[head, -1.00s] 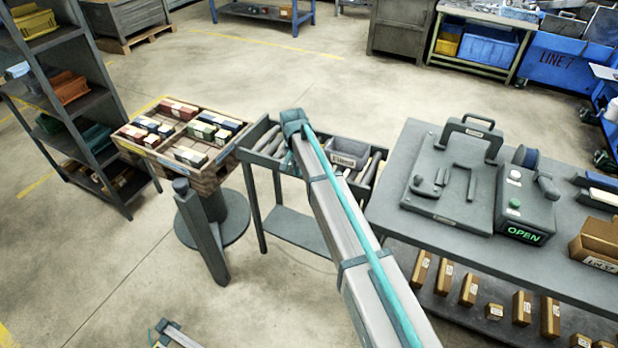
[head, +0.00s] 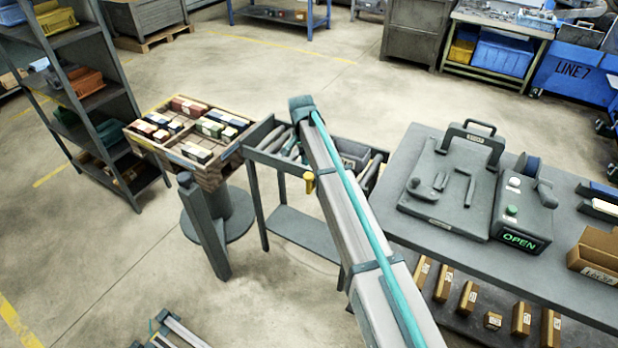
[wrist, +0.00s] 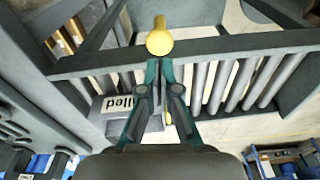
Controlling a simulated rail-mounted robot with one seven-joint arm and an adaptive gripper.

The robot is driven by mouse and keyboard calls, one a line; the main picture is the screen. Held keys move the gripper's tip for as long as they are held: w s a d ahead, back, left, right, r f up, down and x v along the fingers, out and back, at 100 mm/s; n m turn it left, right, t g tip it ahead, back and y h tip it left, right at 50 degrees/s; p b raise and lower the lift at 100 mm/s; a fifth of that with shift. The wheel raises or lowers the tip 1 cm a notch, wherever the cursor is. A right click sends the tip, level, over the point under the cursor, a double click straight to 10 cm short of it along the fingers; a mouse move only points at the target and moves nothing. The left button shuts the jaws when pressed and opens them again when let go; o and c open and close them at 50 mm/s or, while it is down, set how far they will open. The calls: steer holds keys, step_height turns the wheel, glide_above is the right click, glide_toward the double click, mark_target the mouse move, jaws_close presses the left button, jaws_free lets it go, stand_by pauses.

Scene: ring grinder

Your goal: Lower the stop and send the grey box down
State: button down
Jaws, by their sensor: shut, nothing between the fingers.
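The grey box (head: 352,150) sits on the roller conveyor, partly hidden behind my arm in the head view. In the wrist view the grey box (wrist: 114,118) shows at left of my fingers, with a label ending in "lled". A yellow knob (head: 309,183), seemingly the stop's handle, stands at the conveyor's near side. In the wrist view the yellow knob (wrist: 159,42) is right at my fingertips; I cannot tell whether they touch it. My gripper (wrist: 160,64) is shut and empty.
The conveyor's rollers (wrist: 238,84) lie between grey rails. A wooden crate (head: 222,170) of small boxes stands at the conveyor's left end on a round pedestal. A grey bench (head: 400,232) with a fixture and a control box (head: 522,218) reading OPEN stands at right.

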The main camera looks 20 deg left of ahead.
mark_target(307, 176)
steer(key=shift+w+d+f+b, duration=0.15)
steer(key=shift+f+b, duration=0.5)
steer(key=shift+f, duration=1.1)
steer(key=shift+w+a+f+b, duration=0.15)
steer(key=shift+f+b, duration=0.5)
steer(key=shift+f, duration=1.05)
steer(key=shift+d, duration=0.1)
steer(key=shift+f+b, duration=0.75)
steer(key=shift+f, duration=0.8)
steer(key=shift+r, duration=0.2)
steer(key=s, duration=0.2)
steer(key=s+r, duration=0.1)
steer(key=shift+a+p, duration=0.35)
steer(key=shift+w, duration=0.1)
step_height(307, 176, up, 12)
steer(key=s, duration=0.1)
steer(key=shift+a, duration=0.15)
